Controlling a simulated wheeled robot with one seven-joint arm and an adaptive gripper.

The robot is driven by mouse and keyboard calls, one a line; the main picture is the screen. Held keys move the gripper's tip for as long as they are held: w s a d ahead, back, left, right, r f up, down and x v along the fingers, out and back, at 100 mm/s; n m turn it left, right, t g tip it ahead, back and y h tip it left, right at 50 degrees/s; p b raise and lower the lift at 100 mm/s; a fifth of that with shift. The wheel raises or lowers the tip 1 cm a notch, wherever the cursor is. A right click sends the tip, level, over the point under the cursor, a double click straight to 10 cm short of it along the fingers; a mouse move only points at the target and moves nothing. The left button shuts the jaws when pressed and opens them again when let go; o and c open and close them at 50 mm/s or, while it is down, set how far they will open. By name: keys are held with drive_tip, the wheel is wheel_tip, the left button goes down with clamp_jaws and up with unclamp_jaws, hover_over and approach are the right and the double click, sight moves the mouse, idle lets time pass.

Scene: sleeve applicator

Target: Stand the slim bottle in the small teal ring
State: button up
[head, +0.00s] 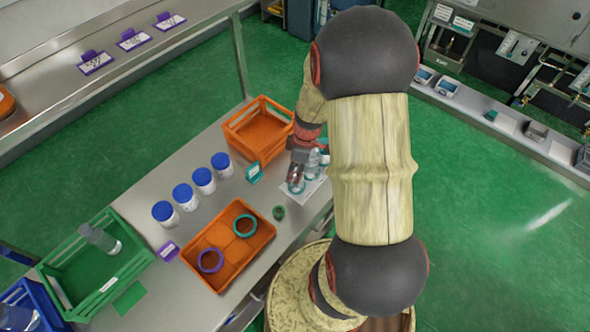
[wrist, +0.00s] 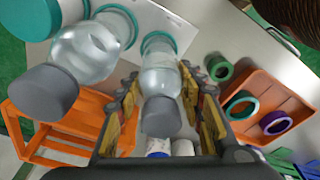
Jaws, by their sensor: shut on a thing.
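The slim clear bottle with a grey cap (wrist: 160,82) is between my gripper's fingers (wrist: 160,92) in the wrist view, cap toward the camera. My gripper is shut on it. The bottle's far end is at the small teal ring (wrist: 148,38), which shows around or just behind its base; whether it rests on the board is unclear. The white board (wrist: 185,22) lies under the rings. A wider clear bottle with a grey cap (wrist: 88,50) stands left of it by a larger teal ring (wrist: 127,12). In the head view my gripper (head: 297,172) partly hides bottles and rings.
An orange crate (head: 238,130) stands behind the board. Several blue-capped white bottles (head: 203,180) stand in a row. An orange tray (head: 196,240) holds a teal ring (head: 254,226) and a purple ring (head: 210,271). A green ring (head: 279,212) lies beside the tray.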

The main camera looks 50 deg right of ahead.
drive_tip(key=o, duration=1.5)
drive_tip(key=shift+o, duration=0.6)
drive_tip(key=o, duration=0.3)
drive_tip(key=shift+o, duration=0.2)
drive_tip(key=shift+r, duration=0.1)
drive_tip(key=shift+r+p, duration=2.45)
drive_tip(key=shift+r, duration=1.95)
